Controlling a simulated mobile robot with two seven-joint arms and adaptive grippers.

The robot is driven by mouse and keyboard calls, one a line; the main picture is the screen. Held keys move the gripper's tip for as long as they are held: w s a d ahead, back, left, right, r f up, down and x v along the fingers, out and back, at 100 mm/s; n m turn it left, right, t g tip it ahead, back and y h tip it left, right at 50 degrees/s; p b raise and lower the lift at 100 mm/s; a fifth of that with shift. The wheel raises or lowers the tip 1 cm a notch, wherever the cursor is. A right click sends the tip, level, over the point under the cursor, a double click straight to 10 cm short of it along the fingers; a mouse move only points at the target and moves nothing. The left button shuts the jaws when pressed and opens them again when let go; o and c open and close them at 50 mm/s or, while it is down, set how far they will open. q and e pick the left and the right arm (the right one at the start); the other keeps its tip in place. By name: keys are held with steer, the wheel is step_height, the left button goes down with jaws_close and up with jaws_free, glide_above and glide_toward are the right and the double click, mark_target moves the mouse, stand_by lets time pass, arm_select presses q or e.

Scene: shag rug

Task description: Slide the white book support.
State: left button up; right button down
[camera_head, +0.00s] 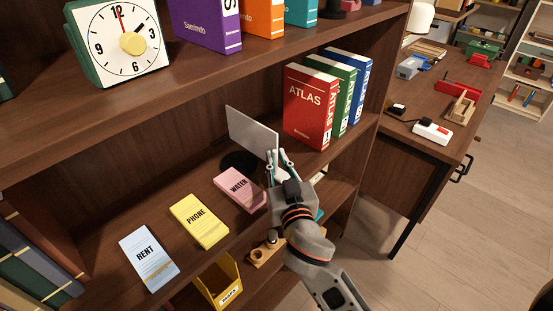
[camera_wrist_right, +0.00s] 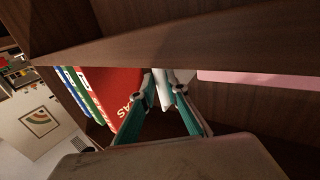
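The white book support (camera_head: 254,133) stands upright on the middle shelf, left of the red atlas and apart from it. In the right wrist view the white support (camera_wrist_right: 161,90) shows between and beyond the fingertips of the gripper (camera_wrist_right: 165,88). Contact with the panel cannot be made out. My left gripper is not in view.
A red atlas (camera_head: 308,108), a green book (camera_head: 340,85) and a blue book (camera_head: 358,82) stand to the right. An upper shelf (camera_head: 260,52) overhangs.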

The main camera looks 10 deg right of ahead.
steer(key=w+d, duration=0.1)
steer(key=w+d+p, duration=0.1)
steer(key=d, duration=0.1)
steer(key=w+d+p, duration=0.1)
steer(key=shift+w+d+r, duration=0.1)
steer(key=shift+d+r, duration=0.2)
steer(key=shift+d, duration=0.05)
steer(key=shift+w+d+f, duration=0.15)
steer(key=shift+w+d, duration=0.5)
steer(key=shift+d, duration=0.3)
steer(key=shift+w+d+f, duration=0.1)
steer(key=c, duration=2.2)
jaws_free()
steer(key=shift+o, duration=0.2)
steer(key=s, duration=1.2)
